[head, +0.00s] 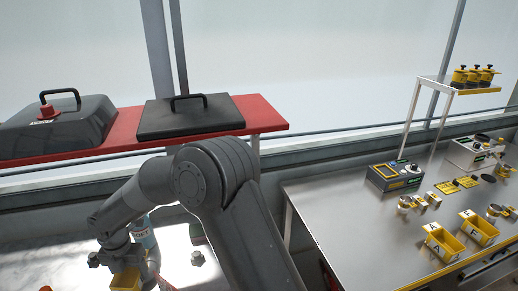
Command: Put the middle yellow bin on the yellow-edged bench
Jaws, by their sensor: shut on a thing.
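My gripper (124,262) is at the lower left, shut on a yellow bin (125,281). The bin is cut off by the bottom edge of the view, and my gripper hides part of its top. It is over or near a shiny surface at the lower left; I cannot tell whether it touches that surface. The yellow-edged bench (345,210) is the steel-topped bench on the right, well apart from my gripper. Two other yellow bins, one marked A (441,244) and one beside it (479,229), stand on its front right part.
A red shelf (270,113) with black lidded cases crosses the upper left behind my arm. The bench bears a dark instrument box (396,176), small metal and yellow parts, and a raised rack (460,88) behind. Its left part is bare. A blue-labelled bottle (143,236) stands near my gripper.

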